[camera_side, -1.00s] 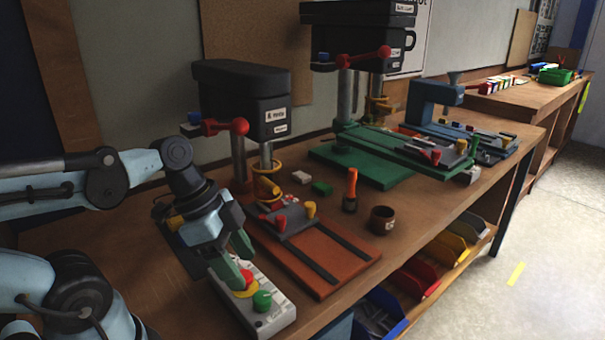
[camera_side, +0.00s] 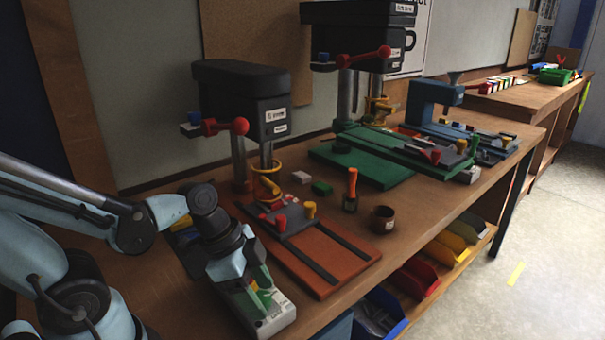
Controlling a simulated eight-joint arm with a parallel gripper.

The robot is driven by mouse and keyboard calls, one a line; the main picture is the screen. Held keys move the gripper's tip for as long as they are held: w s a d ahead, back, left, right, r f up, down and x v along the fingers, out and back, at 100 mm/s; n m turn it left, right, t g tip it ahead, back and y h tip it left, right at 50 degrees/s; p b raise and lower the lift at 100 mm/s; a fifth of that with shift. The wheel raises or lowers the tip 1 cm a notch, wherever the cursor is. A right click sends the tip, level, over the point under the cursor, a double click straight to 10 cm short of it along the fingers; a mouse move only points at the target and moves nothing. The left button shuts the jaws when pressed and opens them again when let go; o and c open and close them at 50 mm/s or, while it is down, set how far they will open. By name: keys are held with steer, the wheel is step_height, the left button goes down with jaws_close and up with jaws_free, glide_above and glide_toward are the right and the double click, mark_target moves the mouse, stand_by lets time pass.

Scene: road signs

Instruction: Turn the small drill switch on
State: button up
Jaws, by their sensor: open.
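The small drill (camera_side: 240,100) has a black head and a reddish-orange base (camera_side: 325,285). A pale grey switch box (camera_side: 280,322) lies on the bench in front of the drill. My gripper (camera_side: 262,296) points down over this box, close above or touching its top. It is open, with nothing seen between its fingers. It hides most of the box top, including the red button. A green patch shows at the fingertips; I cannot tell whether it is the green button or a finger.
A screwdriver with an orange handle (camera_side: 351,190) and a brown cup (camera_side: 382,219) stand right of the small drill. A larger drill with a green base (camera_side: 365,165) stands behind. Coloured bins (camera_side: 418,280) sit below the bench's front edge.

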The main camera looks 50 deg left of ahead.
steer(key=shift+f, duration=0.1)
steer(key=c, duration=1)
steer(key=shift+d+n, duration=0.1)
steer(key=shift+n, duration=0.3)
steer(key=n+y, duration=0.1)
steer(key=n, duration=0.1)
steer(key=n+t+y, duration=0.1)
steer(key=n, duration=0.2)
steer(key=shift+d, duration=0.15)
steer(key=n+y, duration=0.2)
steer(key=n, duration=0.4)
steer(key=shift+d, duration=0.1)
